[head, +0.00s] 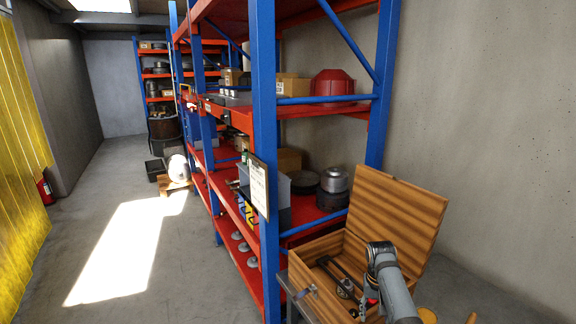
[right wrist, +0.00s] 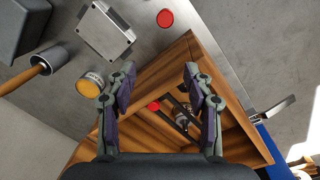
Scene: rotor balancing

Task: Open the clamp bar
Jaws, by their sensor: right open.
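A wooden box (head: 322,249) with its lid (head: 396,208) raised stands at the lower right of the head view. Dark bars (head: 343,272) lie inside it; I cannot tell for sure whether one is the clamp bar. In the right wrist view the bars (right wrist: 178,108) show beside a red knob (right wrist: 154,106) and a small round metal part (right wrist: 182,121). My right gripper (right wrist: 159,74) is open and empty, its fingers spread above the box. In the head view my right arm hides part of the box's inside. My left gripper is not in view.
A grey metal block (right wrist: 106,31), a red button (right wrist: 165,18), a yellow round tin (right wrist: 90,84) and a wooden-handled tool (right wrist: 24,78) are beside the box. A blue and red shelf rack (head: 264,150) stands close behind.

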